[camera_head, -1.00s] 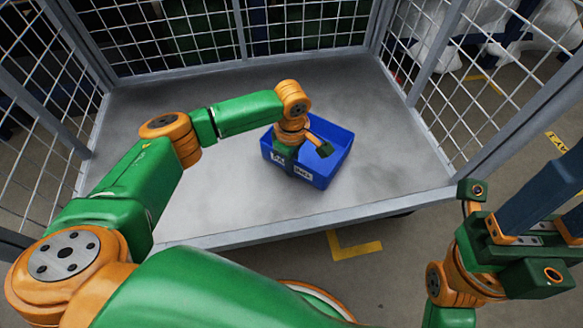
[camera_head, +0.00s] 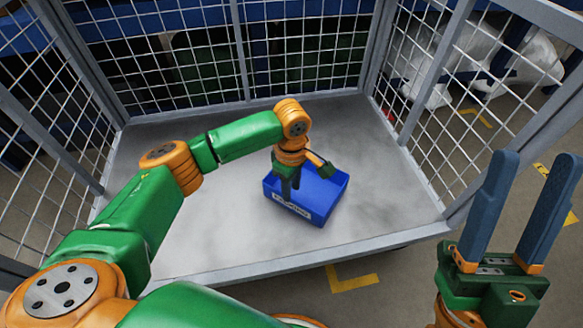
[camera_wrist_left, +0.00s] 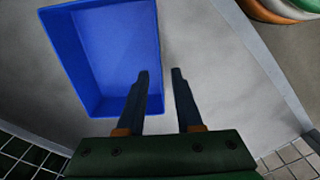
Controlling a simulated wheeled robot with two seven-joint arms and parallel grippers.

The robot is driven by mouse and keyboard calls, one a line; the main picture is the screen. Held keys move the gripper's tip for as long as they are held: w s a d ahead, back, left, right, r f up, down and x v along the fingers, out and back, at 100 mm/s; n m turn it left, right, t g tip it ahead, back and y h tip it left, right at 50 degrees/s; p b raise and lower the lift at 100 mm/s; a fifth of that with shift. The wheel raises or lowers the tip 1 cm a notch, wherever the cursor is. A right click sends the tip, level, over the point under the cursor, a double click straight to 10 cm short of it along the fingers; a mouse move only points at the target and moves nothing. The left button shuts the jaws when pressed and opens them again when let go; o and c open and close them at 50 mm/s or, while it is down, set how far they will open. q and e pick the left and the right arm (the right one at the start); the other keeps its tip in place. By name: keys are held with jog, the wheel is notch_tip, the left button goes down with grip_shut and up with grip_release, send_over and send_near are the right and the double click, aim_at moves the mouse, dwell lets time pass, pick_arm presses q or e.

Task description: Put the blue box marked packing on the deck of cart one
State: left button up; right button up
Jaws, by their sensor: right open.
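The blue box (camera_head: 318,203) stands upright on the grey deck (camera_head: 225,240) of the mesh-sided cart, right of the deck's middle. Its white label on the near wall reads roughly "packing". Contact with the wall cannot be told. The box looks empty. My right gripper (camera_head: 535,160) is open and empty, outside the cart. No cart number is visible.
Wire mesh panels (camera_head: 300,50) close the cart's back and sides. The near side of the deck is open. Deck left of and behind the box is bare. A yellow floor mark (camera_head: 352,280) lies in front of the cart.

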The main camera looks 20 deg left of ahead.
pick_arm(q)
notch_tip(320, 180, up, 2)
jog(key=shift+r+p, duration=0.1)
jog(key=shift+p, duration=0.55)
jog(key=shift+r+p, duration=0.5)
jog(key=shift+r, duration=0.25)
jog(key=shift+d, duration=0.15)
jog(key=d+f+m+t+h, duration=0.2)
jog(key=d+f+m+h, duration=0.1)
jog(key=d+m, duration=0.4)
jog(key=d+r+m+t+h, duration=0.5)
jog(key=d+m+t+h, duration=0.1)
jog(key=d, duration=0.4)
jog(key=s+a+r+m+t+y, duration=0.3)
jog(key=a+r+m+t, duration=0.3)
jog(key=a+r+t, duration=0.5)
notch_tip(320, 180, up, 3)
jog(key=shift+s+a+f+y, duration=0.1)
jog(key=shift+s+a+y, duration=0.05)
jog(key=shift+a+y, duration=0.8)
pick_arm(e)
jog(key=w+f+m+g+h, duration=0.2)
jog(key=w+f+g+h, duration=0.4)
jog(key=f, duration=0.8)
jog(key=w+g, duration=0.3)
jog(key=w, duration=0.1)
jog(key=shift+h, duration=0.3)
